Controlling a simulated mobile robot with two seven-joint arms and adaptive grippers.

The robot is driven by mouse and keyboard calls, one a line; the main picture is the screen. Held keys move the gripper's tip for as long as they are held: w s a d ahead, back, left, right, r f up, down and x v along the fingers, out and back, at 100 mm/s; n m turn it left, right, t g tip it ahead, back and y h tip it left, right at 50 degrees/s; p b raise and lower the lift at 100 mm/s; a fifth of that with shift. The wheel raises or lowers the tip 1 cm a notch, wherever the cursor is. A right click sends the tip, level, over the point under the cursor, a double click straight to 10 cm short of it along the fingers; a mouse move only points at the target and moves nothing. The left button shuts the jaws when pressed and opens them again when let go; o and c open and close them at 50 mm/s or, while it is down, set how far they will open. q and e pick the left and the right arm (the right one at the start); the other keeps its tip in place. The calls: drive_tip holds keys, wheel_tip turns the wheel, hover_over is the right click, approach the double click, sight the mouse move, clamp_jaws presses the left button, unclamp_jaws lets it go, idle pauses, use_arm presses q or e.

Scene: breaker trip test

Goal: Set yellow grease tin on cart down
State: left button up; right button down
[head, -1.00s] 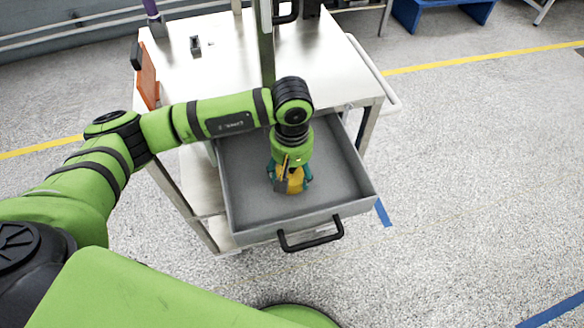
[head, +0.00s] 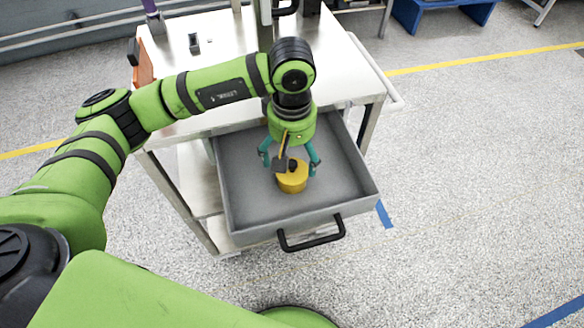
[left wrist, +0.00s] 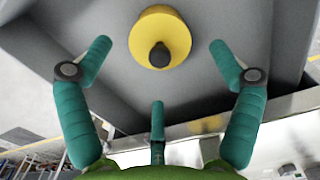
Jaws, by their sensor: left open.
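The yellow grease tin (head: 293,180), a short round tin with a black knob on top, sits in the grey open drawer (head: 245,208) of the cart. My left gripper (head: 289,168) is open just above the tin, its teal fingers spread to either side and apart from it. In the left wrist view the tin (left wrist: 175,38) stands on the drawer floor, beyond the open fingertips of my left gripper (left wrist: 160,60). My right gripper is not in view.
The cart's white top (head: 225,70) is behind the drawer, with a small dark-and-silver item (head: 194,43) and an orange object (head: 145,70) at its left. The drawer's black handle (head: 311,236) faces front. The drawer floor around the tin is clear.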

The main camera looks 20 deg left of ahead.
use_arm(q)
wheel_tip(320, 180, up, 6)
drive_tip(key=shift+r+b, duration=0.2)
drive_tip(key=shift+b, duration=0.5)
idle(0.8)
